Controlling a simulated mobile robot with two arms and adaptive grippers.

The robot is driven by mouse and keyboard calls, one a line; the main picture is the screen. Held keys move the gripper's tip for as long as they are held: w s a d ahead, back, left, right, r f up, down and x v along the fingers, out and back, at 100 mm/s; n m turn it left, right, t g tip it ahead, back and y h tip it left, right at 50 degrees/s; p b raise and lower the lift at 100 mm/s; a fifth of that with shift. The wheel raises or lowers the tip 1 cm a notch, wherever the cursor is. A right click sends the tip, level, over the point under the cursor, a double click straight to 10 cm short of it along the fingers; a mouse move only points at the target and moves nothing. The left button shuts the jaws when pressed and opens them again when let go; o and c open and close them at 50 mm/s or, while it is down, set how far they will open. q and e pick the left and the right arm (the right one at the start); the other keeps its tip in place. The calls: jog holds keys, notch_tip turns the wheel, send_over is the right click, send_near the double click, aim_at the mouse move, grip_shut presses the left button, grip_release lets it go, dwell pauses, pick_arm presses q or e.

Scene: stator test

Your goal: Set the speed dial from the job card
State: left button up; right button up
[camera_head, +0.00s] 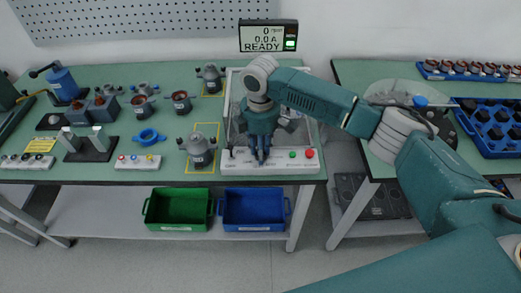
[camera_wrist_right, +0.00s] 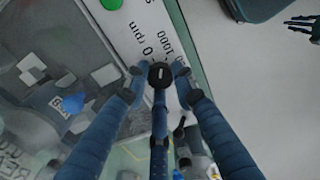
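The black speed dial (camera_wrist_right: 160,74) is on the front panel of the white test stand (camera_head: 235,167), beside a printed rpm scale. My right gripper (camera_head: 262,160) reaches down to this panel. In the right wrist view its fingertips (camera_wrist_right: 160,84) are closed in around the dial; they hide the dial's sides and part of the scale. The dial's pointer setting cannot be read. The display (camera_head: 268,37) shows 0 rpm, 0.0 A and READY. My left gripper does not show in the head view.
A green button (camera_head: 292,155) and a red button (camera_head: 309,154) sit right of the dial. A stator housing (camera_head: 198,150) stands left of the stand. A green bin (camera_head: 178,209) and a blue bin (camera_head: 254,210) are on the lower shelf. A yellow card (camera_head: 41,145) lies far left.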

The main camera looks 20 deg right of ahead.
jog(key=shift+r, duration=0.1)
grip_shut()
jog(key=m+p, duration=0.1)
jog(key=p, duration=0.2)
jog(key=m+p, duration=0.2)
jog(key=shift+s+r+p, duration=0.1)
jog(key=shift+r+p, duration=0.15)
jog(key=shift+p, duration=0.15)
jog(key=shift+f+m+p, duration=0.25)
jog(key=shift+m+p, duration=0.15)
jog(key=shift+m, duration=0.3)
jog(key=shift+d+f, duration=0.1)
jog(key=o, duration=1)
grip_release()
